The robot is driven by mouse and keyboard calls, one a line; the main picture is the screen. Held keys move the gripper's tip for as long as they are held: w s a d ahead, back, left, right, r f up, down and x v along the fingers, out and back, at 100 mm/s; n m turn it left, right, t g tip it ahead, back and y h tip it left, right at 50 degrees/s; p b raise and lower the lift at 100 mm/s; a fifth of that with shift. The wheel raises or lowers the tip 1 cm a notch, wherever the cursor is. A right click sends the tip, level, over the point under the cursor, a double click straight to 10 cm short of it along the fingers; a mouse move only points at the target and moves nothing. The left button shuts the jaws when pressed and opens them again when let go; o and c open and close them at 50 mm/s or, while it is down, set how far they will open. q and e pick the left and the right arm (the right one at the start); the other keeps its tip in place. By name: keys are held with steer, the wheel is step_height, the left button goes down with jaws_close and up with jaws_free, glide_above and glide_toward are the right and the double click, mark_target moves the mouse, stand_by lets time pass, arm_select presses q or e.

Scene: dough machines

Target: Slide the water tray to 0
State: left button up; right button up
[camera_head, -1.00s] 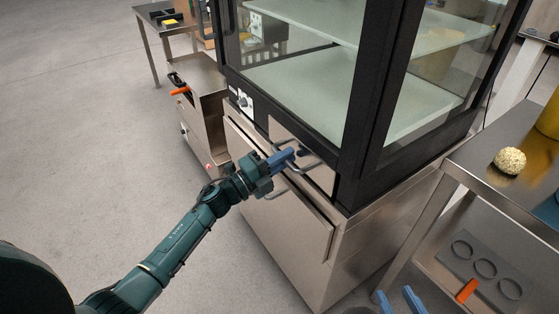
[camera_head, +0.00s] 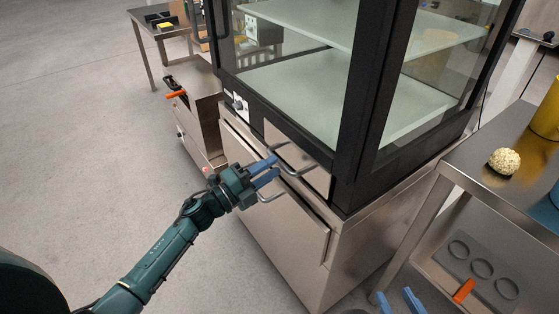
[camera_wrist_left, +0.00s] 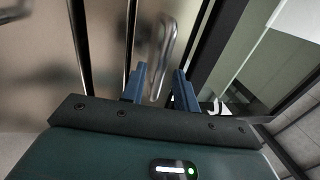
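The water tray appears as a steel drawer front (camera_head: 315,181) under the glass cabinet, with a looped metal handle (camera_head: 300,171). It looks about flush with the cabinet front, though a small gap cannot be ruled out. My left gripper (camera_head: 272,167) is at the handle, its blue fingers apart. In the left wrist view, a metal handle (camera_wrist_left: 164,48) shows between and beyond the open fingers (camera_wrist_left: 160,74); contact cannot be told. My right gripper (camera_head: 399,300) is at the bottom edge with its fingers apart and empty, away from the cabinet.
A lower steel door (camera_head: 290,225) with its own handle lies just below the drawer. A steel table (camera_head: 480,190) at the right holds a pale, crumbly ball (camera_head: 504,161). A steel machine (camera_head: 200,105) stands left of the cabinet. The floor at left is clear.

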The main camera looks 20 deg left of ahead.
arm_select(q)
steer(key=v, duration=0.9)
steer(key=shift+a+r, duration=0.15)
steer(key=shift+r, duration=0.05)
steer(key=shift+s+a, duration=0.1)
steer(key=shift+s, duration=0.05)
